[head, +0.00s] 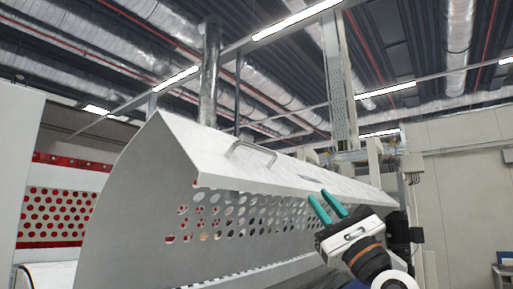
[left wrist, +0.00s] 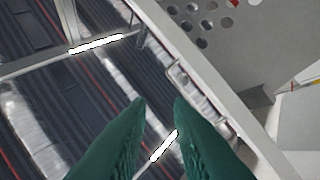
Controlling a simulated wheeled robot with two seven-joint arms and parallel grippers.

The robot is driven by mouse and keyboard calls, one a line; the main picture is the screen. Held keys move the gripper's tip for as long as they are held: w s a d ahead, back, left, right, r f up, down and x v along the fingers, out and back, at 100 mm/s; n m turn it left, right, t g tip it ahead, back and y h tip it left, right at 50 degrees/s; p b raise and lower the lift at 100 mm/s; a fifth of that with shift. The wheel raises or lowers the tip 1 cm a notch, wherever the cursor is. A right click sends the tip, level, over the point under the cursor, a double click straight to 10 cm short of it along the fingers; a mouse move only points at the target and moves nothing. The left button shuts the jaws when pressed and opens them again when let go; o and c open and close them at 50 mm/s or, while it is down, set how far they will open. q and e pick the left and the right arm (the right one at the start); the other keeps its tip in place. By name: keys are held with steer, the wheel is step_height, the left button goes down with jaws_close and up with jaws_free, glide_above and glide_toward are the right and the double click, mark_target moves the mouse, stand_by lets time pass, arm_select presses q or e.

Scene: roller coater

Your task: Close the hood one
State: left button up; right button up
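The white hood (head: 290,180) with round perforations fills the middle of the head view; its front panel is raised and tilted. A thin bar handle (head: 250,150) is fixed near its upper edge. My left gripper (head: 328,205) is in front of the hood, right of and below the handle in the picture. Its two teal fingers are apart with nothing between them. The left wrist view shows the open fingers (left wrist: 159,102), with the hood's edge and perforated panel (left wrist: 240,50) beyond at upper right. My right gripper is not in view.
A red perforated panel (head: 58,213) sits in the machine at left. A grey vertical post (head: 338,85) and a metal pipe (head: 209,75) rise behind the hood. A pale cabinet wall (head: 465,190) stands at right. The space above the hood's upper edge looks clear.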

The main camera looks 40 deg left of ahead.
arm_select(q)
steer(key=s+a+r+n+g+h, duration=0.2)
steer(key=s+r+n+g+h, duration=0.1)
steer(key=s+r+n, duration=0.3)
steer(key=n+t+h, duration=0.2)
steer(key=n+h, duration=0.2)
steer(key=h, duration=0.1)
glide_toward(257, 149)
steer(key=p+x, duration=0.5)
steer(key=x, duration=0.5)
steer(key=shift+r, duration=0.15)
steer(key=shift+w+a+p, duration=0.15)
steer(key=shift+a+p, duration=0.15)
jaws_close()
